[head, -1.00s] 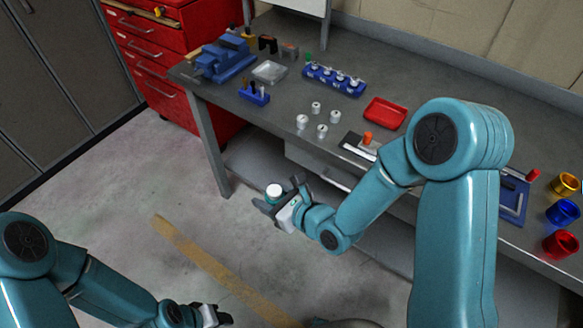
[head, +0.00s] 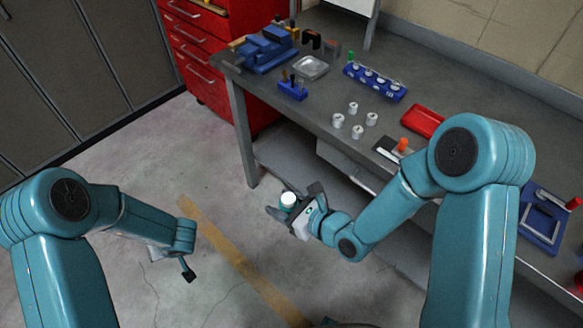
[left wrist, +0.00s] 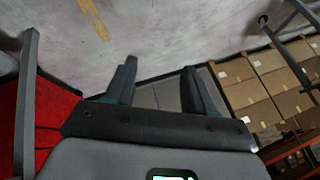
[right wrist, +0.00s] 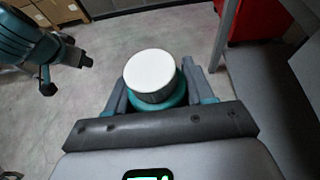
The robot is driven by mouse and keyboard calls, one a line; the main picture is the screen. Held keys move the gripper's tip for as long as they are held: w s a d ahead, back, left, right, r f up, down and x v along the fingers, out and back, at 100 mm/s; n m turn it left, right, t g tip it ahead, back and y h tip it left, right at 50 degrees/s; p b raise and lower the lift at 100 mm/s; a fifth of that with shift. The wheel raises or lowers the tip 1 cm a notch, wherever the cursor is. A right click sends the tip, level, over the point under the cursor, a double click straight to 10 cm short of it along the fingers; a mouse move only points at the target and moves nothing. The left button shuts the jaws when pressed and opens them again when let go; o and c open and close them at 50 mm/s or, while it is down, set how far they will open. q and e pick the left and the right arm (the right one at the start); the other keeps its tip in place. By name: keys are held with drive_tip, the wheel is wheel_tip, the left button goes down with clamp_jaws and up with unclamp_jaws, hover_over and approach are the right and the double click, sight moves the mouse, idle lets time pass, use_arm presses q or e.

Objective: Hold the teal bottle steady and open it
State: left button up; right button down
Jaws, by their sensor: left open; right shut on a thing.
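The teal bottle (head: 288,203) has a white cap (right wrist: 150,73) and is held in my right gripper (head: 291,205), out in front of the bench over the floor. In the right wrist view the cap faces the camera and the teal body (right wrist: 172,101) shows below it between the fingers. The cap is on the bottle. My left gripper (head: 188,268) is well to the left of the bottle, apart from it and pointing down. In the left wrist view its two fingers (left wrist: 160,85) are spread with nothing between them.
The grey workbench (head: 300,105) stands behind the bottle with a blue vise (head: 265,50), several white cylinders (head: 357,131), a blue rack (head: 375,82) and a red tray (head: 423,121). A red drawer cabinet (head: 205,65) is at the back left. The floor between my arms is clear.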

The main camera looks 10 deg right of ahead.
use_arm(q)
wheel_tip(320, 180, up, 4)
drive_tip(key=w+r+n+g+y, duration=0.1)
drive_tip(key=w+n+g, duration=0.1)
wheel_tip(320, 180, up, 23)
drive_tip(key=n+h, duration=0.1)
drive_tip(key=h, duration=0.6)
hover_over(291, 196)
drive_tip(key=shift+f+g, duration=0.1)
drive_tip(key=shift+g, duration=0.3)
drive_tip(key=shift+f, duration=0.2)
wheel_tip(291, 196, down, 8)
drive_tip(key=shift+r, duration=0.2)
